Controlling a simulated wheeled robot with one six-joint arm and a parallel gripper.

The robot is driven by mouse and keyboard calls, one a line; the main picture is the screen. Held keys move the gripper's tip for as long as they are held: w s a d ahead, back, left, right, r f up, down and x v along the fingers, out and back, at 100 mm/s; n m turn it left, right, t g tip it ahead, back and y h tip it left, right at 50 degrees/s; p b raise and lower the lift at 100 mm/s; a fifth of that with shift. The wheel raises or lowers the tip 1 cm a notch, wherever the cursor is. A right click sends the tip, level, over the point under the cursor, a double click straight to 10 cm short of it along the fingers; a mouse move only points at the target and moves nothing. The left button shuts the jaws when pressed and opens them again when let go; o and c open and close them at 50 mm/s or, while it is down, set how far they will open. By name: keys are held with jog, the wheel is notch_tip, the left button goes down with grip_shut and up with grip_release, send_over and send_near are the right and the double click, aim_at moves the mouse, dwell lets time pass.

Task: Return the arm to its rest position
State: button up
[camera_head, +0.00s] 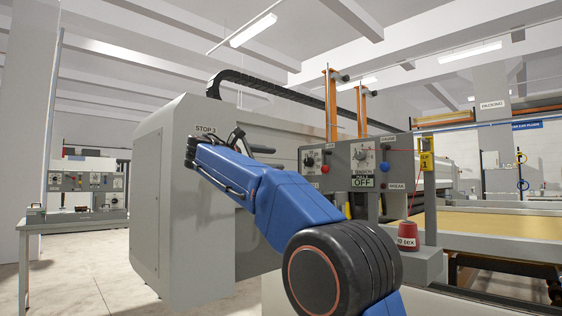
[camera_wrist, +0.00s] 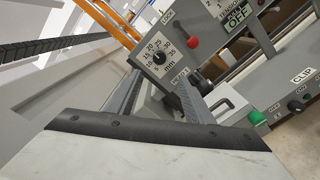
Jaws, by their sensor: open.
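My blue arm reaches up and to the left across the head view, in front of the grey machine housing. My gripper (camera_head: 238,140) is at its far end, small and partly hidden by the arm. In the wrist view my gripper (camera_wrist: 160,80) shows two dark ridged fingers spread apart with nothing held between them. Beyond them is a grey control panel (camera_wrist: 222,38) with a numbered dial (camera_wrist: 159,59) and a red knob (camera_wrist: 192,42). I cannot tell how close the fingertips are to the panel.
In the head view, the control panel (camera_head: 361,160) with an OFF display stands right of my arm. A yellow-tan bed (camera_head: 490,223) extends right. A grey bench (camera_head: 72,222) stands left, with open floor (camera_head: 90,270) beside it.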

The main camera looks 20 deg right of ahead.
jog(key=shift+s+a, duration=0.2)
jog(key=shift+a, duration=0.3)
jog(key=s+d+f+m+y, duration=0.15)
jog(key=s+f+y, duration=0.35)
jog(key=s+f, duration=0.65)
jog(key=s+d+f+m+y, duration=0.1)
jog(key=s+d+f+y, duration=0.25)
jog(key=s+f, duration=0.85)
jog(key=s+a+f+m+y, duration=0.2)
jog(key=s+f, duration=0.5)
jog(key=f, duration=0.4)
jog(key=s+a+f+m+g+y, duration=0.1)
jog(key=s+a+f+m+y, duration=0.2)
jog(key=s+a+f, duration=0.2)
jog(key=s+a+f+m+y, duration=0.3)
jog(key=s+f, duration=0.7)
jog(key=f, duration=0.8)
jog(key=shift+s+a, duration=0.15)
jog(key=shift+s, duration=0.15)
jog(key=shift+m+y, duration=0.25)
